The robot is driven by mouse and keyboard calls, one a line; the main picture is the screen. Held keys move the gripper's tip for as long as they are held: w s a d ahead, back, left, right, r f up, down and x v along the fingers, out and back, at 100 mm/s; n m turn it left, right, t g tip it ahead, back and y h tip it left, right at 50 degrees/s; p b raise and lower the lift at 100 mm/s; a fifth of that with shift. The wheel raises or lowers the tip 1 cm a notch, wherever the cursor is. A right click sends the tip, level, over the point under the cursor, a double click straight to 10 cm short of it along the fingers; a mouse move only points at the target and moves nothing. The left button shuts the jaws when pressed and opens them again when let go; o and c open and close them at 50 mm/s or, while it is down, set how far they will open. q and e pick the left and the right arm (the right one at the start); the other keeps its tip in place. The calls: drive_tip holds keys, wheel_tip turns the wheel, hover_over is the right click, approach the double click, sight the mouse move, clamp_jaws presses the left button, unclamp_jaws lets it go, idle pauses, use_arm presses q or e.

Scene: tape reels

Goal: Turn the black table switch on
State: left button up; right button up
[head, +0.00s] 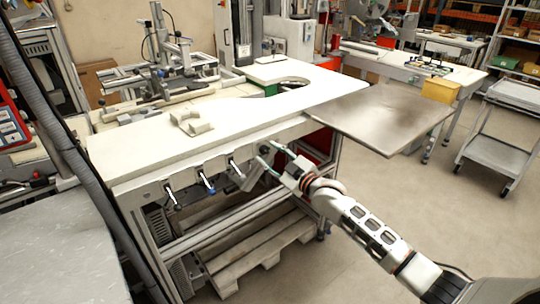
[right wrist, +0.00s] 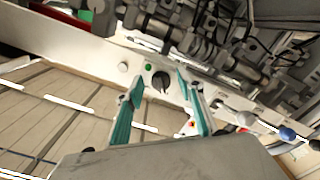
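The black table switch (right wrist: 160,82) is a round dark knob on the white front panel under the table top. In the right wrist view it lies between the fingertips of my right gripper (right wrist: 161,78), whose two teal fingers are spread apart with a gap on both sides. In the head view the right gripper (head: 270,154) reaches up to the table's front rail, where the switch (head: 265,149) shows small and dark between the fingers. I cannot tell whether a fingertip touches the panel. My left gripper is not in view.
The white table (head: 240,112) carries a small light bracket (head: 192,121). A green button (right wrist: 148,67) sits close to the switch. A wooden pallet (head: 250,250) lies below.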

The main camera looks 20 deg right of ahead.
clamp_jaws()
